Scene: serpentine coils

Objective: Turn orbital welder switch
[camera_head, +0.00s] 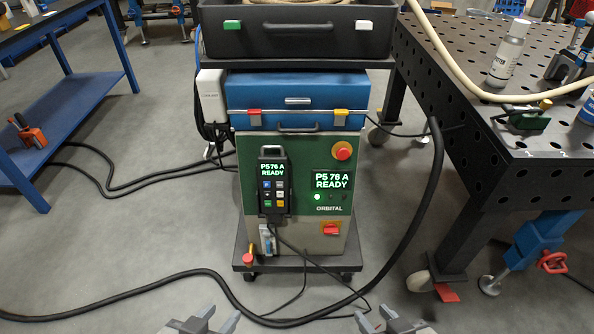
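The orbital welder (250,235) is a green and grey cabinet on a black cart in the middle. Its red switch (331,229) sits on a yellow plate at the lower right of the front. The handle looks roughly level, and its exact angle is hard to tell. The welder's display (332,180) reads "P5 76 A READY", with a lit green lamp below it. My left gripper (224,312) and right gripper (371,312) show at the bottom edge, both open and empty. Both are apart from the welder, and the switch lies between them, higher in the picture.
A red emergency knob (342,151) is above the display. A handheld pendant (273,184) hangs on the front's left. A blue toolbox (296,92) lies on the welder. A black hose (428,200) loops across the floor before the cart. A perforated table (470,125) stands right, a blue bench (75,125) left.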

